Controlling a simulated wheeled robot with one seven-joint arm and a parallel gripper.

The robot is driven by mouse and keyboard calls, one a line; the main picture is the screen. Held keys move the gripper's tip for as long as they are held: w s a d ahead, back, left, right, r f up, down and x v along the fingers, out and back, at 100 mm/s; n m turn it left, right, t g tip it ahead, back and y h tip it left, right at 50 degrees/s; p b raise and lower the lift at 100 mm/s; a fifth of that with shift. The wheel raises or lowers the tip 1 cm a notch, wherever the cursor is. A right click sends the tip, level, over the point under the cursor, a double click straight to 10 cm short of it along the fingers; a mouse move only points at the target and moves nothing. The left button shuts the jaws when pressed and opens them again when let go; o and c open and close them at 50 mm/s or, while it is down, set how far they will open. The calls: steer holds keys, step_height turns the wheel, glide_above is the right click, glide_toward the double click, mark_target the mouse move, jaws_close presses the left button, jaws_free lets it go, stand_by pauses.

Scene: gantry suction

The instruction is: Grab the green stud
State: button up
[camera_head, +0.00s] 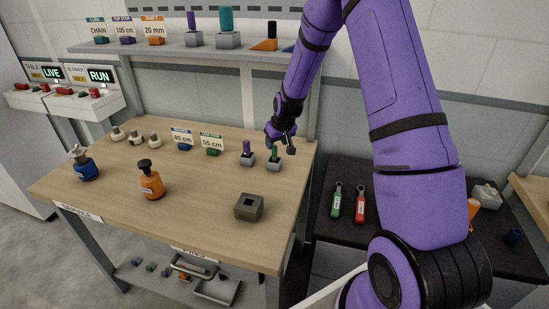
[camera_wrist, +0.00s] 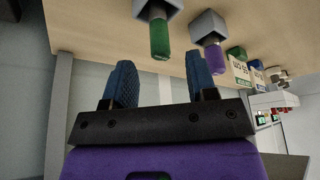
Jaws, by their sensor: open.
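The green stud (camera_head: 275,153) stands upright in a small grey block near the table's right rear corner. In the wrist view the green stud (camera_wrist: 159,38) appears beyond the fingertips, roughly in line with the gap between them. My gripper (camera_head: 281,143) is close to the stud at its upper right in the head view. In the wrist view my gripper (camera_wrist: 160,72) is open, with two blue fingers apart and nothing between them. I see no contact with the stud.
A purple stud (camera_head: 247,146) in its own grey block (camera_head: 247,159) stands just left of the green one. Label cards (camera_head: 212,141) are further left. A dark grey square socket block (camera_head: 249,207) and an orange bottle (camera_head: 151,182) are nearer the front. A shelf (camera_head: 180,47) spans behind.

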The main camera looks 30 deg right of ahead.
mark_target(275, 146)
steer(key=shift+x, duration=2.9)
steer(key=shift+w+r, duration=0.1)
steer(key=shift+w, duration=0.05)
jaws_close()
